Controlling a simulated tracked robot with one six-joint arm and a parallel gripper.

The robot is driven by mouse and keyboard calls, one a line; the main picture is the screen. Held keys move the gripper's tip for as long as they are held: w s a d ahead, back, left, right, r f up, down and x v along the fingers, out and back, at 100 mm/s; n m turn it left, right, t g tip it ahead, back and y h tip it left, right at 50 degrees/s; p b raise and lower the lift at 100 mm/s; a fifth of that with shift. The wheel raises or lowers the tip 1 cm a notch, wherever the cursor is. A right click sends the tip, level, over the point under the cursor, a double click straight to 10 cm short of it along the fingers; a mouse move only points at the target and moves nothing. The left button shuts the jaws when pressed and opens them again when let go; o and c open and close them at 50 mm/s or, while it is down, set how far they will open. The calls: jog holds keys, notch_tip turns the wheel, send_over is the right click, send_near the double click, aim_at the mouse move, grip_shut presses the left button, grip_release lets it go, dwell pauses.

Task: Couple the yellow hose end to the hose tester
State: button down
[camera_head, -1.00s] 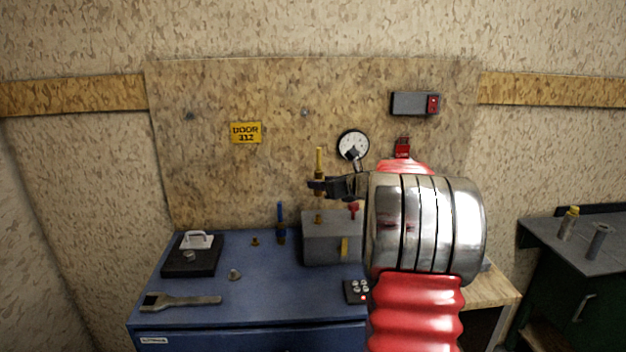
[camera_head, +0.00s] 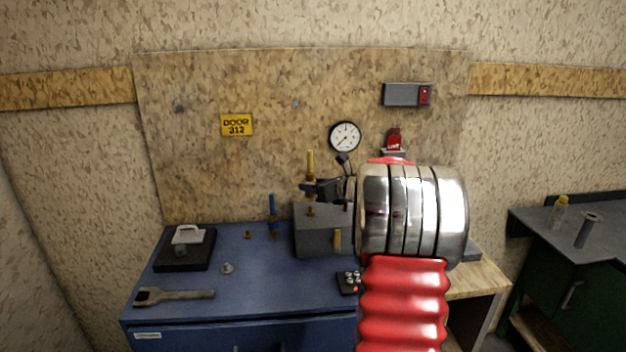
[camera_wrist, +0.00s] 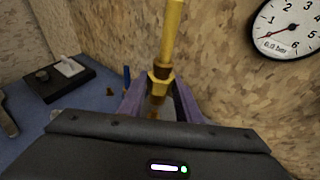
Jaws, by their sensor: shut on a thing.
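My gripper (camera_head: 316,189) is shut on the yellow hose end (camera_head: 310,163) and holds it upright. In the wrist view the yellow hose end (camera_wrist: 171,30) rises between the fingers, with its brass nut (camera_wrist: 161,80) at the grip. The hose tester (camera_head: 310,244) is a grey box on the blue cabinet. A short brass fitting (camera_head: 311,212) stands on its top, just below the held hose end. They look close to lined up in the head view; whether they touch cannot be told. My wrist hides the tester's right side.
A blue hose end (camera_head: 272,210) stands left of the tester, near a small brass fitting (camera_head: 248,235). A wrench (camera_head: 175,296), a black block with a white handle (camera_head: 186,250) and a button box (camera_head: 349,283) lie on the cabinet. A pressure gauge (camera_head: 345,136) hangs behind.

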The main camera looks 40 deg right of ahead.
jog(key=shift+f, duration=1.2)
jog(key=shift+f, duration=1.45)
dwell(0.8)
jog(key=c, duration=1.2)
grip_release()
jog(key=shift+s, duration=0.15)
jog(key=v, duration=1.3)
jog(key=shift+s, duration=0.25)
jog(key=shift+a+r, duration=0.1)
